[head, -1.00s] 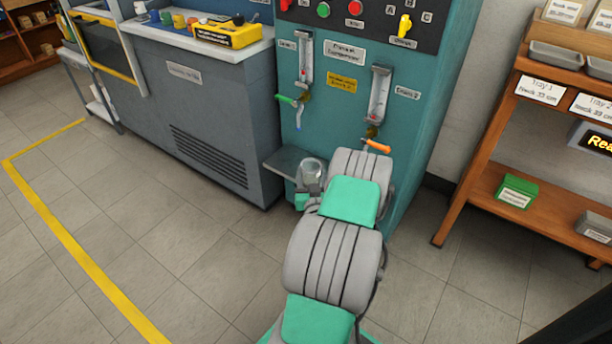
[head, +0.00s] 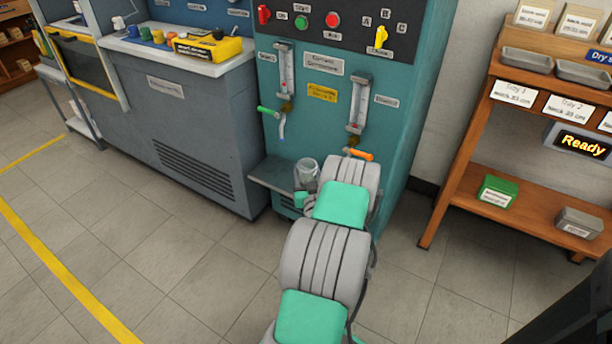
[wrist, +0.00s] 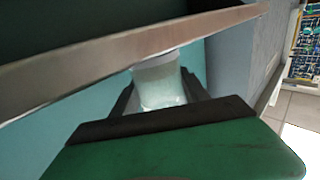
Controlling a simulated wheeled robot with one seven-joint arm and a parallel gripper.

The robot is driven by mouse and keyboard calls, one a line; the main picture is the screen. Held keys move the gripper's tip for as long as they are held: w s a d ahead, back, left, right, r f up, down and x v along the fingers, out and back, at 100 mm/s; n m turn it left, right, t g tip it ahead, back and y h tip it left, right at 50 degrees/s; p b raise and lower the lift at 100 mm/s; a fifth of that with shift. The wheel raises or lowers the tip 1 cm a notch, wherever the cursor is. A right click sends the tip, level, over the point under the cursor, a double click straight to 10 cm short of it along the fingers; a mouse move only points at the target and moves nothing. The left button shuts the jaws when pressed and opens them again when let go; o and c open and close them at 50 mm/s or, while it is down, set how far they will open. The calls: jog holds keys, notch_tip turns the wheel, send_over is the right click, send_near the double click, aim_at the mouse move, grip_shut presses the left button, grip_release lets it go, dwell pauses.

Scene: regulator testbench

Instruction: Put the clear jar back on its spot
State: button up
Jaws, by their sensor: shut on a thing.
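The clear jar (head: 307,170) is at the front of the teal regulator cabinet, by a small dark shelf (head: 272,175), in the head view. In the wrist view the jar (wrist: 160,85) stands between the two dark fingers of my gripper (wrist: 165,98), which is shut on it. A grey-brown plate edge (wrist: 130,52) crosses the wrist view just over the jar's top. My arm hides part of the shelf and the cabinet's lower front in the head view. I cannot tell whether the jar touches the shelf.
An orange-handled valve (head: 360,154) and a green-handled valve (head: 268,110) are on the cabinet front above the jar. A grey bench cabinet (head: 190,130) stands to the left. A wooden rack (head: 470,190) stands to the right. The floor in front is open.

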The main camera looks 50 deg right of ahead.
jog(key=shift+f+b, duration=0.4)
jog(key=shift+b, duration=0.2)
dwell(0.5)
jog(key=o, duration=1.7)
jog(key=shift+c, duration=0.2)
jog(key=v, duration=0.8)
